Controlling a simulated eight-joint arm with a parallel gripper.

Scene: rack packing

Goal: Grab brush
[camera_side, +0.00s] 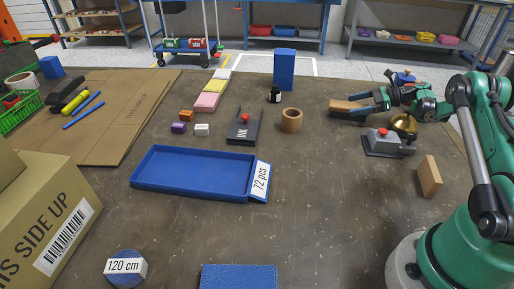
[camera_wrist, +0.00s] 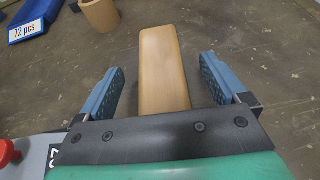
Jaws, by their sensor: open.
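The brush (camera_side: 342,106) lies on the table at the right of the side view, with a tan wooden top and a darker underside. In the wrist view its long wooden top (camera_wrist: 164,62) points away from me, between the two fingers. My gripper (camera_side: 366,104) is open, with one blue finger on each side of the brush. In the wrist view my gripper (camera_wrist: 162,75) shows a clear gap between each finger and the wood. The near end of the brush is hidden behind the dark gripper plate.
A grey base with a red button (camera_side: 383,140), a brass bell (camera_side: 404,124) and an upright wooden block (camera_side: 429,176) stand close to my arm. A wooden cup (camera_side: 291,121) is left of the brush. A blue tray (camera_side: 190,181) lies further left.

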